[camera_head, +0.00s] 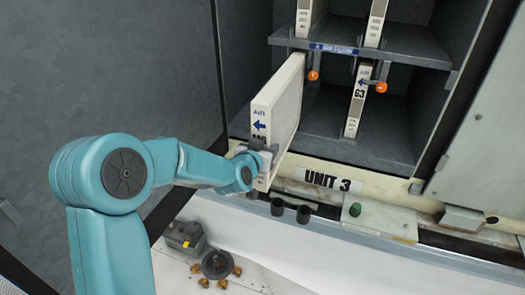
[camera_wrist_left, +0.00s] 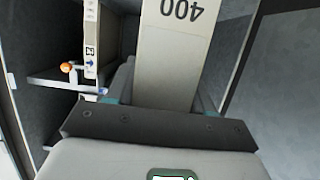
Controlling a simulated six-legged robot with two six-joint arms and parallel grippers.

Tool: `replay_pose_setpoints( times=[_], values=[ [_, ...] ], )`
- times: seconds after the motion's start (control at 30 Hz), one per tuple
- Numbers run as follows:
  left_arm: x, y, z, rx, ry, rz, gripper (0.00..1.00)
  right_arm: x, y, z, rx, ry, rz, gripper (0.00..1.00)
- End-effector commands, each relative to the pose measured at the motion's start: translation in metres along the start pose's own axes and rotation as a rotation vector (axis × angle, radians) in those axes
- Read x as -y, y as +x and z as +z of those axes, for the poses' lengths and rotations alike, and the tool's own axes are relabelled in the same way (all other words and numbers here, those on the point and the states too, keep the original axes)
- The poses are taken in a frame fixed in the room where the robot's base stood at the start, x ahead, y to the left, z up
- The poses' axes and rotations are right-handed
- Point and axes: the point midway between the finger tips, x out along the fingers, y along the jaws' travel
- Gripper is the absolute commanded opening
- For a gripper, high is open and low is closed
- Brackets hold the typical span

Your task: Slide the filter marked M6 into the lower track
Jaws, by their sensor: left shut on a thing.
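My left gripper (camera_head: 264,158) is shut on the front edge of a pale filter (camera_head: 284,97), near its lower end. The filter's edge shows "AIR", a blue arrow pointing left and a dark marking partly hidden by the gripper, likely M6. It stands upright at the left of the lower compartment (camera_head: 325,120); I cannot tell whether its far end is inside. In the left wrist view, the filter (camera_wrist_left: 172,65) rises between my fingers (camera_wrist_left: 165,100) with an upside-down "400". My right gripper is not in view.
A G3 filter (camera_head: 356,104) stands in the lower compartment's right side, also in the left wrist view (camera_wrist_left: 90,45). Orange knobs (camera_head: 313,75) (camera_head: 381,87) hang below the upper shelf (camera_head: 415,48), which holds two filters. Black caps (camera_head: 303,214) and a grey box (camera_head: 185,236) are below.

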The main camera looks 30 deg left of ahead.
Motion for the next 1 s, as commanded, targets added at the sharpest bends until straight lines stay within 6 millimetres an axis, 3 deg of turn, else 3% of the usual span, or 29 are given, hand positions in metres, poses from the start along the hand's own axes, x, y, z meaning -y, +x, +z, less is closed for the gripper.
replay_pose_setpoints(
  times=[1.0],
  values=[
    [0.0, 0.049, -0.016, -0.003, 0.0, -0.001, 0.0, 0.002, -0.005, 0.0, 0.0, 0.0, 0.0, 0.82]
  ],
)
